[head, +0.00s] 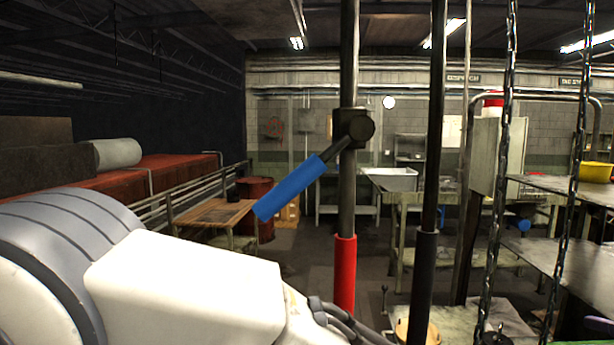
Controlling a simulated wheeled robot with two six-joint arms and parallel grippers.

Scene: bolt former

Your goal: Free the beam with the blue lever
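The blue lever (290,188) has a thick blue grip that slants down to the left from a dark pivot block (353,128). The block is clamped on a dark upright post (348,205) that carries a red sleeve (345,272) lower down. I cannot tell which part is the beam; a second dark upright bar (433,150) with a black sleeve stands to the right. My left arm's white and grey links fill the lower left, below and left of the lever. Neither gripper shows in the head view, and nothing is seen touching the lever.
Two hanging chains (505,130) run down on the right. Metal work tables (450,205) stand behind, and a wooden table (212,213) and railing are at the left. The space just around the blue grip looks clear.

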